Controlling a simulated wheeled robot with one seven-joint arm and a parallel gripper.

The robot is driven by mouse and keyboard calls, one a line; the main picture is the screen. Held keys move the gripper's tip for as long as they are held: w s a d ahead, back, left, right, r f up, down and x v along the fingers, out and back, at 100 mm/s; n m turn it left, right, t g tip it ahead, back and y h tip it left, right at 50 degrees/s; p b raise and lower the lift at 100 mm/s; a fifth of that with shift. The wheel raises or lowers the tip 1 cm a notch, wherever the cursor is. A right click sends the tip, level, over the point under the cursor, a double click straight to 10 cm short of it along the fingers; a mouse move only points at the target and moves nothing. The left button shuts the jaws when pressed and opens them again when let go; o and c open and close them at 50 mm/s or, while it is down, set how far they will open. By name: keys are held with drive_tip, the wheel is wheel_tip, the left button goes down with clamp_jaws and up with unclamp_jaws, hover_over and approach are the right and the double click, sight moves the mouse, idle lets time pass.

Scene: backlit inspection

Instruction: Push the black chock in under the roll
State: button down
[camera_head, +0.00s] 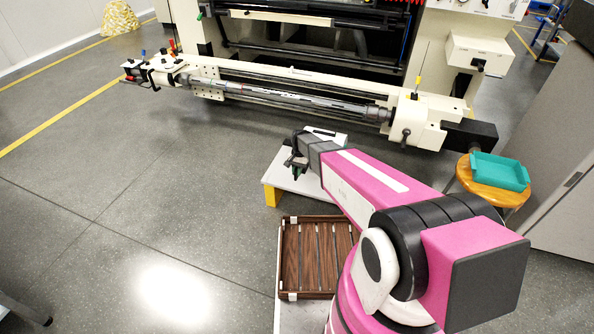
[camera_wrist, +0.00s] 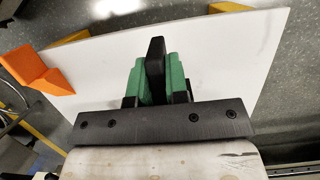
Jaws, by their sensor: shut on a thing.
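My gripper (camera_wrist: 153,82) has green finger pads and is shut on the black chock (camera_wrist: 155,55), a dark upright piece between the pads. In the wrist view it is over a white board (camera_wrist: 225,55). In the head view my gripper (camera_head: 295,158) is over the low white table (camera_head: 285,180), and its hold is too small to make out. I cannot make out the roll for certain; a pale item (camera_head: 325,134) shows at the table's far side, partly behind my arm.
An orange wedge-shaped piece (camera_wrist: 38,68) is at the board's left edge. A wooden slatted tray (camera_head: 281,258) is in front of the table. A stool (camera_head: 485,192) with a teal bin (camera_head: 499,171) stands at the right. A cream machine (camera_head: 285,72) spans the back.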

drive_tip(key=shift+w+d+f+x, duration=0.1)
drive_tip(key=shift+w+x, duration=0.15)
drive_tip(key=shift+x, duration=0.95)
drive_tip(key=shift+w+d+f+x, duration=0.1)
drive_tip(key=shift+w+x, duration=0.2)
drive_tip(key=shift+x, duration=0.9)
drive_tip(key=shift+w+d+x, duration=0.1)
drive_tip(key=shift+w+x, duration=0.15)
drive_tip(key=shift+x, duration=0.95)
drive_tip(key=shift+w+d, duration=0.3)
drive_tip(key=shift+w, duration=0.55)
drive_tip(key=shift+w+d, duration=0.35)
drive_tip(key=shift+w, duration=0.55)
drive_tip(key=shift+w+d, duration=0.3)
drive_tip(key=shift+w, duration=0.55)
drive_tip(key=c, duration=1.1)
unclamp_jaws()
drive_tip(key=shift+o, duration=0.2)
drive_tip(key=shift+r, duration=0.1)
drive_tip(key=v, duration=1)
drive_tip(key=shift+w+d+r, duration=0.1)
drive_tip(key=shift+w+r, duration=0.05)
drive_tip(key=shift+r, duration=0.2)
